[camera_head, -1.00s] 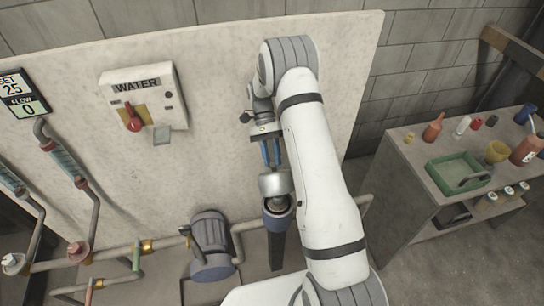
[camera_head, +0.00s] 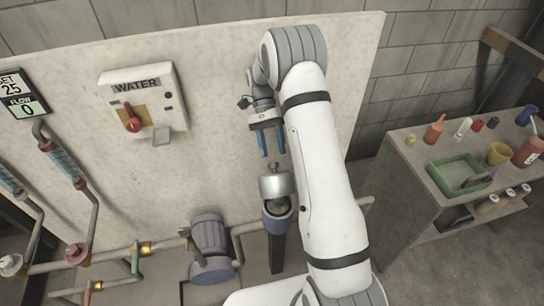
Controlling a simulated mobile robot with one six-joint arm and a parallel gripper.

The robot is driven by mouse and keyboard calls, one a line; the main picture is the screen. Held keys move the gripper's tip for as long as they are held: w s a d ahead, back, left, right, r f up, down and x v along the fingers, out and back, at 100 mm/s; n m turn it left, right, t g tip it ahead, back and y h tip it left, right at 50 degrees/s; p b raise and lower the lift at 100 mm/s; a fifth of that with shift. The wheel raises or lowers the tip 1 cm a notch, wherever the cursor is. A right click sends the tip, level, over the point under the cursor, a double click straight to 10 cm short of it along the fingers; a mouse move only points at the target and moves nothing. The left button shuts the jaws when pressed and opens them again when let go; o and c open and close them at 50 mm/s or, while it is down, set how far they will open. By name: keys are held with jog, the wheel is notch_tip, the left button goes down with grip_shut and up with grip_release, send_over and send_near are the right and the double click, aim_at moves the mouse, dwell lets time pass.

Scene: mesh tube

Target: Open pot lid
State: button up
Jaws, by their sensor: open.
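The silver metal lid (camera_head: 276,188) with a small knob on top shows at the dark, blue-rimmed pot (camera_head: 278,228), close to the left side of my arm. Its face is turned toward the camera, and a greyish round area shows below it within the pot's rim. My gripper (camera_head: 273,150) has two blue fingers, spread apart and empty. It hangs above the lid's knob with a visible gap.
A pale panel with a WATER switch box (camera_head: 144,102) stands behind. A grey pump (camera_head: 210,245) and pipes (camera_head: 82,225) lie to the left. At right, a workbench (camera_head: 432,172) carries a green tray (camera_head: 458,173) and several bottles. Open floor shows at the lower right.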

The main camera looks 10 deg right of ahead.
jog(key=shift+r, duration=2.3)
jog(key=shift+c, duration=0.4)
